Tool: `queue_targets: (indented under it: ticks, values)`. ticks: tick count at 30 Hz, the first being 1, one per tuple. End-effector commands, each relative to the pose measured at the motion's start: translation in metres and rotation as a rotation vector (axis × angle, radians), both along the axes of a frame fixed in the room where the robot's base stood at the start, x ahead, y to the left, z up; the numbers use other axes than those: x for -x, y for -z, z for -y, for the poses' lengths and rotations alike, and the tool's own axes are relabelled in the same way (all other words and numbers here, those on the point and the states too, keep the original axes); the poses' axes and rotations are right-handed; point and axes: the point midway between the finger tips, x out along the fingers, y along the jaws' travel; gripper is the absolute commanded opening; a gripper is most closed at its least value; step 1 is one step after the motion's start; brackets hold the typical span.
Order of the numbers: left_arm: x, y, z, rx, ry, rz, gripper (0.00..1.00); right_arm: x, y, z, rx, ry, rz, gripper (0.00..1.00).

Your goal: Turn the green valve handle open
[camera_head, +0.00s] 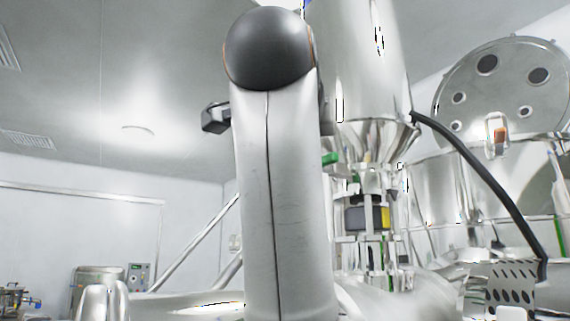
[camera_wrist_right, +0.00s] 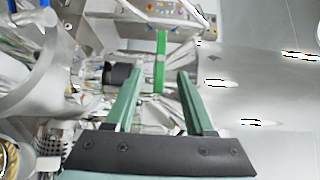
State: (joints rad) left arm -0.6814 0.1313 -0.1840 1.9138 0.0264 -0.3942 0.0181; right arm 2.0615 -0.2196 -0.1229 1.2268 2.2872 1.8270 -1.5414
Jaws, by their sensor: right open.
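The green valve handle (camera_wrist_right: 160,62) shows in the right wrist view as an upright green bar. It lies in the gap between the two green fingers of my right gripper (camera_wrist_right: 160,73), seen just past their tips. The fingers are open and apart, with nothing clamped between them; I cannot tell how far beyond them the handle is. In the head view only a small green piece of the handle (camera_head: 330,159) shows beside my large arm link, which hides the rest and my right gripper. My left gripper is not in view.
A steel vessel (camera_head: 362,80) with a cone bottom stands behind my arm, with pipework and a black-and-yellow part (camera_head: 367,217) below. A black hose (camera_head: 485,170) curves down at right. A round lid (camera_head: 500,90) stands open behind. A control panel (camera_wrist_right: 170,10) shows beyond the handle.

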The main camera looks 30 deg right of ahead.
Motion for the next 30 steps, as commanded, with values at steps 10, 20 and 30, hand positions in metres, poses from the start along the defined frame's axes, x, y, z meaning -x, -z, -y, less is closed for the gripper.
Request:
queue_targets:
  ticks: [10, 20, 30]
  values:
    - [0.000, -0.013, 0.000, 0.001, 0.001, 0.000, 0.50, -0.037, -0.001, 0.032, 0.000, 0.002, 0.001, 0.55]
    - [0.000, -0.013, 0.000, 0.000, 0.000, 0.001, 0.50, -0.041, 0.000, 0.035, 0.001, 0.000, 0.002, 0.55]
    - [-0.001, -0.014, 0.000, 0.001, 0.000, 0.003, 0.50, -0.040, 0.000, 0.035, 0.001, 0.000, 0.002, 0.20]
